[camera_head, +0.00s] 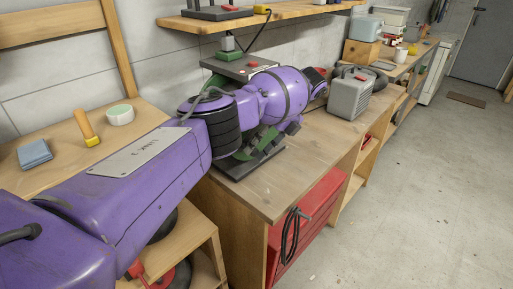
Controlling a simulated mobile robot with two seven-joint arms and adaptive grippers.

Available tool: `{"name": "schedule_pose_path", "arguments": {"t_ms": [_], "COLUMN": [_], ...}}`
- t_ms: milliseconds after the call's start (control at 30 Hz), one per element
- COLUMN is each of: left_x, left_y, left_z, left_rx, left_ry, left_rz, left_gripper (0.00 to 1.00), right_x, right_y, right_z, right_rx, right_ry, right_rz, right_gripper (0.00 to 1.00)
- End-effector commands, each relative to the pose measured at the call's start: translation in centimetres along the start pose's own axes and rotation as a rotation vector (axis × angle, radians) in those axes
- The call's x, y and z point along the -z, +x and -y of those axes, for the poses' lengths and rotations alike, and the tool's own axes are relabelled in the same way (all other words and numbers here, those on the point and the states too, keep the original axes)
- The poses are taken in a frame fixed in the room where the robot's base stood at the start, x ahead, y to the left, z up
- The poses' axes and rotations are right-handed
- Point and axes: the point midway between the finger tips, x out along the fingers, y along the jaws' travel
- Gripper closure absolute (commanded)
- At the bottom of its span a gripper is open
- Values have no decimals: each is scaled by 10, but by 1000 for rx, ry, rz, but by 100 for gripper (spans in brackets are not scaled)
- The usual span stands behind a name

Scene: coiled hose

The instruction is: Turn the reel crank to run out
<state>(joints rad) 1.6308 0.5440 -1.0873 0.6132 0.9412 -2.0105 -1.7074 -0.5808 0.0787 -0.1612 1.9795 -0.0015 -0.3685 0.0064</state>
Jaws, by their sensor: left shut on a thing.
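A green piece (236,158) on a dark base plate (240,171) stands on the workbench, mostly hidden behind my purple left arm. It may be the reel; I cannot make out a drum or crank. My left gripper (278,137) shows as dark parts just below the forearm, close to the green piece. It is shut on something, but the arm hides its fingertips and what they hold. My right gripper is not in view.
A grey box (349,96) stands on the bench right of my arm. A blue cloth (34,154), a tape roll (120,115) and a wooden-handled tool (87,128) lie at left. A black coil (291,232) hangs by the red cabinet (317,215).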

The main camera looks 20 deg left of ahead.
Motion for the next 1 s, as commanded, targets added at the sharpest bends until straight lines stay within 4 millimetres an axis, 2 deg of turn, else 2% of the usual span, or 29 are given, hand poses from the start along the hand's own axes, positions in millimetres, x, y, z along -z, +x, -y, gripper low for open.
{"name": "schedule_pose_path", "arguments": {"t_ms": [367,400,500,1000], "left_x": [0,0,0,0], "left_y": [1,1,1,0], "left_z": [0,0,0,0], "left_rx": [-5,-5,-5,-1], "left_ry": [1,1,1,0], "left_rz": [0,0,0,0], "left_gripper": [100,75,63,63], "right_x": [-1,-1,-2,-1], "right_y": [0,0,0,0], "right_z": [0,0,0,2], "right_rx": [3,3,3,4], "right_ry": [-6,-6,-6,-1], "right_rz": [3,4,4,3], "right_gripper": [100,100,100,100]}}
